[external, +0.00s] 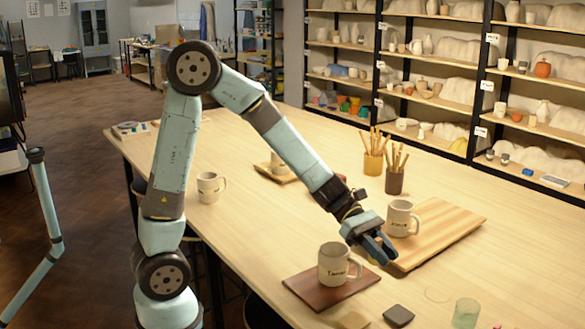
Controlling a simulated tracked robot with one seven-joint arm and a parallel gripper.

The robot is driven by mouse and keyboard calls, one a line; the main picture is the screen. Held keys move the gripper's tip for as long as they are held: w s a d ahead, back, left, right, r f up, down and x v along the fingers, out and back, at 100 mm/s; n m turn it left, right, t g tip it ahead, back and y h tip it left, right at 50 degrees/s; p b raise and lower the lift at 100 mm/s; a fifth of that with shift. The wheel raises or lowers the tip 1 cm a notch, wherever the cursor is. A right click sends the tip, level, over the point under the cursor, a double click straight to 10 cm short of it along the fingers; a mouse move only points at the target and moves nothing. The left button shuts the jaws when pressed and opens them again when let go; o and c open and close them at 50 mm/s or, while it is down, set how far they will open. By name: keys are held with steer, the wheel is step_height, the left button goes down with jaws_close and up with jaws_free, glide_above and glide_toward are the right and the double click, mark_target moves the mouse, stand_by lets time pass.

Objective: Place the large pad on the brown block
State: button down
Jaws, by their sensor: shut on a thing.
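My gripper (380,252) points down over the table, just left of the light wooden board and right of the mug on the dark board. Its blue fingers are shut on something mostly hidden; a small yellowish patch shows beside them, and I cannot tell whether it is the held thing. A dark grey square pad (398,315) lies flat near the front; I cannot tell whether it is the large pad. A small tan piece (352,320) lies left of it. No brown block is clearly identifiable.
A mug (333,264) stands on a dark brown board (305,287). Another mug (400,217) stands on the light striped board (445,228), close to my gripper. A greenish glass (466,313) is at the front. Brush pots (395,180) stand behind. The table's right side is clear.

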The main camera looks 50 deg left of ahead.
steer(key=shift+s+a+r, duration=0.15)
steer(key=shift+s, duration=0.05)
